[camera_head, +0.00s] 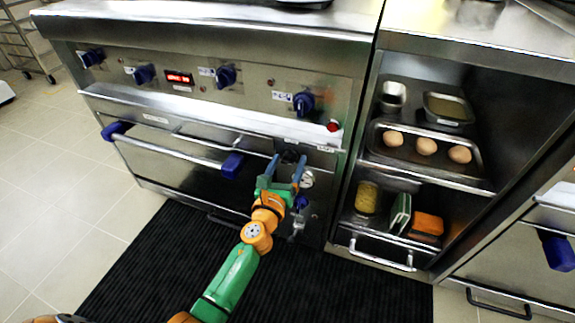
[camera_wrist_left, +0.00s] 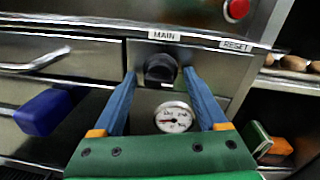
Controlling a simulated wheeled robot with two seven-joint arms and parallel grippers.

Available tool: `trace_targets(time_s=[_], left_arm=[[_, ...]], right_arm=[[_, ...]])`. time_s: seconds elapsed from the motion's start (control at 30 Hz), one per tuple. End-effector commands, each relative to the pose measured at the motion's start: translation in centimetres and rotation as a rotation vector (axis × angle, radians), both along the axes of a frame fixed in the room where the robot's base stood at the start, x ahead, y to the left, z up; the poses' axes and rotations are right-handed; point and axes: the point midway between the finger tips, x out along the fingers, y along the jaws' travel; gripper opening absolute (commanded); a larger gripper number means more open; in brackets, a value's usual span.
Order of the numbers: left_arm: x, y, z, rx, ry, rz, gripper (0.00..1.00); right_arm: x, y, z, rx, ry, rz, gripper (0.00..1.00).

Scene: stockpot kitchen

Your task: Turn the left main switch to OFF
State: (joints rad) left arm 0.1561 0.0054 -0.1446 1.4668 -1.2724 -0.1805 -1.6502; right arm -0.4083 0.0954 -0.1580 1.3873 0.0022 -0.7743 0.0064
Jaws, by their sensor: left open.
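The main switch (camera_wrist_left: 160,68) is a black knob under a "MAIN" label on the steel front, seen in the left wrist view. In the head view it is small and dark and partly hidden by my gripper. My left gripper (camera_head: 288,160) is open, its two blue fingers pointing at the panel. In the left wrist view my left gripper's fingertips (camera_wrist_left: 159,75) lie on either side of the knob, one left and one right. I cannot tell whether they touch it. The knob's exact turn position is hard to read. My right gripper is not in view.
A pressure gauge (camera_wrist_left: 174,117) sits below the knob. A red button (camera_head: 333,126) and a "RESET" label (camera_wrist_left: 236,46) are up and to the right. Blue stove knobs (camera_head: 225,76) line the panel above. A drawer handle (camera_head: 180,151) with blue ends sticks out at left.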

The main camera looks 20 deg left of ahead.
Motion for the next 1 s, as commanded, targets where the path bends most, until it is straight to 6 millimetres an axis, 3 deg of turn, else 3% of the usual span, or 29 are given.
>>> trace_targets(time_s=[0.13,0.4,0.73,1.0], left_arm=[[-0.02,0.0,-0.02,-0.001,0.001,0.0,0.73],[-0.05,-0.01,-0.05,-0.001,0.001,0.0,0.0],[-0.06,-0.03,-0.04,-0.047,0.004,0.0,0.0],[-0.07,-0.05,0.03,-0.231,0.01,-0.001,0.0]], right_arm=[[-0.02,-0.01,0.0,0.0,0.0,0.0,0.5],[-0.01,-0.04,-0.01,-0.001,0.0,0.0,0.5],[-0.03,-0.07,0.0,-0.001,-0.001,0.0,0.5],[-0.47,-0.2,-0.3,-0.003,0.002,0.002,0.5]])
